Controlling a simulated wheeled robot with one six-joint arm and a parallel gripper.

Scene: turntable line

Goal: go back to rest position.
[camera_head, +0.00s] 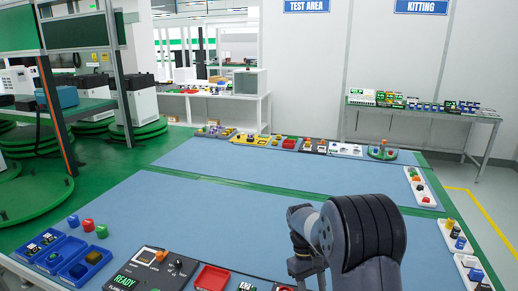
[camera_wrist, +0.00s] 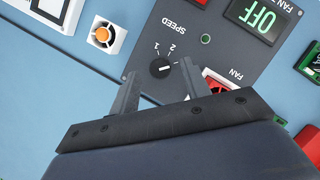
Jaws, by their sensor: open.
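My gripper (camera_wrist: 160,88) shows in the wrist view with its two fingers apart and nothing held between them. A black rotary knob (camera_wrist: 160,67) marked SPEED, with positions 1 and 2, sits on a dark grey panel (camera_wrist: 205,58) just beyond the fingertips. From this view I cannot tell the exact gap or whether a finger touches the panel. In the head view my arm rises at the lower right over the near edge of the blue table; the fingertips do not show clearly there.
The blue table (camera_head: 270,205) is mostly clear in the middle. Blue bins (camera_head: 62,252) stand at the near left, white trays (camera_head: 457,237) along the right edge.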

